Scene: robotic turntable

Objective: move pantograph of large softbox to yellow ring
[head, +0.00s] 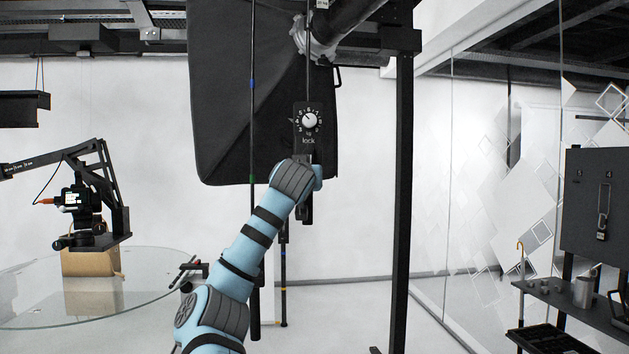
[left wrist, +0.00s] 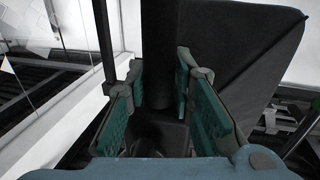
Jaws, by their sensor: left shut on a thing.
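The large softbox (head: 225,110) hangs at the upper centre, black and tilted. Its pantograph shows as a black vertical part with a white dial marked "lock" (head: 309,121) in front of the softbox. My left gripper (left wrist: 158,105) is shut on a black upright bar (left wrist: 160,45) of it; in the head view my own wrist hides the fingers, just below the dial. A thin black rod (head: 252,130) with blue and green rings hangs left of the dial. A yellow ring (head: 283,324) shows low on a dark rod behind my arm. My right gripper is not in view.
A black post (head: 402,200) stands close on the right. A round glass table (head: 90,300) with a camera rig (head: 85,205) is at left. A shelf (head: 580,303) stands at far right by a glass wall.

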